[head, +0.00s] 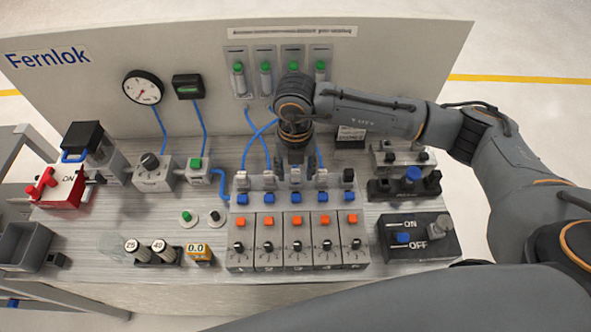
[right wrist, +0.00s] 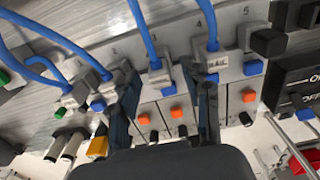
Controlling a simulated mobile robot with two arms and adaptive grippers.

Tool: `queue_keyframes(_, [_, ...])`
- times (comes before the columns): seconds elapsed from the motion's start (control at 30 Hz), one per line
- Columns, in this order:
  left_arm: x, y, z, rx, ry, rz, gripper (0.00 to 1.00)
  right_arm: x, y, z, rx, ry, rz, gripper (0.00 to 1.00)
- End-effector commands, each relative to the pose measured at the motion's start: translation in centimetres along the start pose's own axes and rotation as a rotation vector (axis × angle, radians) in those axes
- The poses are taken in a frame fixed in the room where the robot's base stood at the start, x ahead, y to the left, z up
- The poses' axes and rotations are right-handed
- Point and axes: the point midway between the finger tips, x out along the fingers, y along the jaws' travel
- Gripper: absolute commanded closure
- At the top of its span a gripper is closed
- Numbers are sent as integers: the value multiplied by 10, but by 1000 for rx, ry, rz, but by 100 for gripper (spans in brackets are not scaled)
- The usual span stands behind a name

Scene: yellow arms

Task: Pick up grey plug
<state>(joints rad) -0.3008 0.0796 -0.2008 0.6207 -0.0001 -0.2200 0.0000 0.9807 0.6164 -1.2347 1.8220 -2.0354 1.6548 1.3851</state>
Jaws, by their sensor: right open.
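Several grey plugs with blue hoses stand in a row on the valve block (head: 297,256); one grey plug (head: 240,181) is at its left end. My right gripper (head: 295,160) points down over the middle of the row, its fingers open. In the right wrist view, my right gripper (right wrist: 167,90) has a grey plug (right wrist: 160,79) at position 3 between its spread fingers, with a gap on both sides. A grey plug with a printed label (right wrist: 213,62) is beside the right finger. Which plug the task means cannot be told. My left gripper is out of view.
A black plug (head: 348,177) ends the row at the right. A black ON/OFF box (head: 418,238) stands right of the block. A grey panel (head: 120,50) rises behind.

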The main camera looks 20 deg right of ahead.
Motion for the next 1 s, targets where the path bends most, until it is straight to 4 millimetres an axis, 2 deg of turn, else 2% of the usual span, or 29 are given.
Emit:
queue_keyframes(0.1, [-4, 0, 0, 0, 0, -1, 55, 9, 0, -1, -2, 1, -1, 52])
queue_keyframes(0.33, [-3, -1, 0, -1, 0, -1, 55, 11, 0, 0, -2, -1, 0, 52])
queue_keyframes(0.57, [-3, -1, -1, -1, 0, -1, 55, 11, 0, 0, -1, -1, 0, 99])
queue_keyframes(1.0, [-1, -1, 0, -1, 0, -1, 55, 6, 0, 0, -1, -2, 1, 100])
